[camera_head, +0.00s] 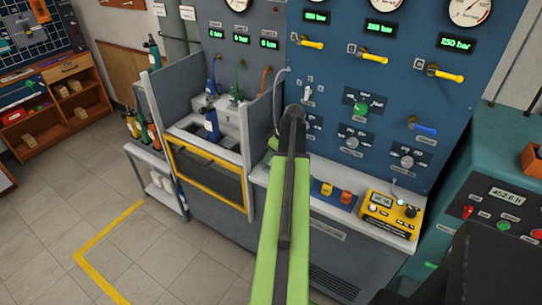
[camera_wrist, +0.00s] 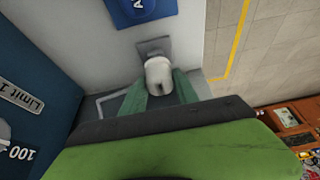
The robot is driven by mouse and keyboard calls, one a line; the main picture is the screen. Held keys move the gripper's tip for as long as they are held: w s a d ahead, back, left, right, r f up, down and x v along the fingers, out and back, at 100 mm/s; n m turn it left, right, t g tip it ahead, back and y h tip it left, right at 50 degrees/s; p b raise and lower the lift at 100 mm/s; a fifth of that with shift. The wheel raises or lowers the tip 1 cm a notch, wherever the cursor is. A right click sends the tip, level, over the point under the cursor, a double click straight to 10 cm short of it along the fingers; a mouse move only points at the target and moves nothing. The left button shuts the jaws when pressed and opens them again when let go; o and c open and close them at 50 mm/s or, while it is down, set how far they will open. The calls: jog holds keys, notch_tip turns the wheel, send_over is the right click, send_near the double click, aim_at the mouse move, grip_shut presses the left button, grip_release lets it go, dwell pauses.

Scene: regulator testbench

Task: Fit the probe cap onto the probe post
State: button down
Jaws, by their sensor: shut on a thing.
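In the wrist view, my gripper (camera_wrist: 161,88) has its two green fingers closed on the sides of a whitish rounded cap, the probe cap (camera_wrist: 158,72). A dark grey square piece (camera_wrist: 153,45) shows just beyond the cap, over the pale bench top. I cannot tell whether the cap touches it. The probe post cannot be made out; it may be hidden behind the cap. In the head view, my green arm covers most of the gripper and the cap.
A blue plate marked A (camera_wrist: 140,10) lies close beyond the cap. In the head view, a yellow meter (camera_head: 388,215) stands right on the bench. The blue panel (camera_head: 330,150) with valves rises behind. A grey bay (camera_head: 205,135) with bottles is left.

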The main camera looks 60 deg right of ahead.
jog(key=shift+f+b, duration=0.6)
jog(key=shift+f, duration=0.05)
jog(key=c, duration=0.8)
grip_release()
jog(key=shift+c, duration=0.2)
jog(key=shift+r, duration=0.1)
jog(key=p+v, duration=1.6)
jog(key=v, duration=0.1)
jog(key=shift+r, duration=0.15)
